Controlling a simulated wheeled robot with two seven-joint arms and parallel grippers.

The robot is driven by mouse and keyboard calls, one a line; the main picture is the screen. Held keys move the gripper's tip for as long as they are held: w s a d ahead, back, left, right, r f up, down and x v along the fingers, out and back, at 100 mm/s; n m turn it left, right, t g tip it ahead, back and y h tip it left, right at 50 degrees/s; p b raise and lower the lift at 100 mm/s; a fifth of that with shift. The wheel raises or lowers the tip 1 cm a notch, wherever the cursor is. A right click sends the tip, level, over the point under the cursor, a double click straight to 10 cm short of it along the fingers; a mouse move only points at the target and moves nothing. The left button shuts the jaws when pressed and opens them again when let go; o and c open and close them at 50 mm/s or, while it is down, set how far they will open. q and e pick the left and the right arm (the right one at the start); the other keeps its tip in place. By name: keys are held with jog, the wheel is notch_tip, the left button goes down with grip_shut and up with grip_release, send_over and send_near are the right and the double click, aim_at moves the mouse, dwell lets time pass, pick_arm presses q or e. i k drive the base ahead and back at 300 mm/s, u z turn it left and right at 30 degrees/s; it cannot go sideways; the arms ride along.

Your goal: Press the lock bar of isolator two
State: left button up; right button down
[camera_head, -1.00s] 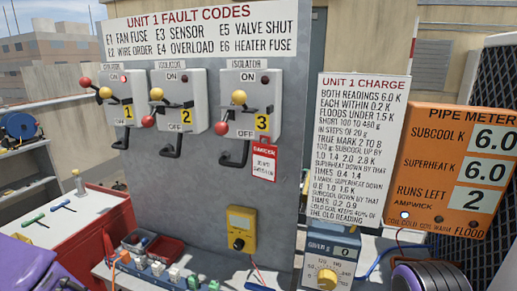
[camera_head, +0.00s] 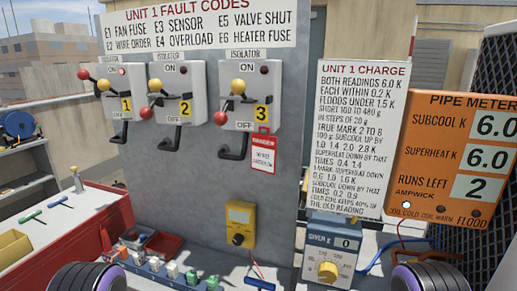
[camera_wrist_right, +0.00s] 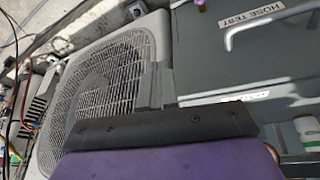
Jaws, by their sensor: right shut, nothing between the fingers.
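Isolator two (camera_head: 180,95) is the grey box with the yellow 2 label, in the middle of the upright panel. A yellow ball (camera_head: 155,86) is at its upper left. Its red ball (camera_head: 146,114) is at the lower left, near OFF. A black hooked bar (camera_head: 172,143) hangs below the box, apparently its lock bar. Nothing of mine touches it. My right gripper (camera_wrist_right: 154,78) shows in the right wrist view beyond my purple wrist, shut and empty, over a grey condenser. Neither gripper shows in the head view.
Isolator one (camera_head: 116,97) has its red ball raised near ON; isolator three (camera_head: 250,95) has its red ball low and a red danger tag (camera_head: 263,154). A yellow meter (camera_head: 240,223), small bins and a blue dial box (camera_head: 330,255) stand below. Space before the isolators is clear.

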aim_at(156, 85)
jog(key=z, duration=1.6)
jog(key=k, duration=2.05)
jog(key=u, duration=0.85)
jog(key=i, duration=1)
jog(key=u, duration=0.05)
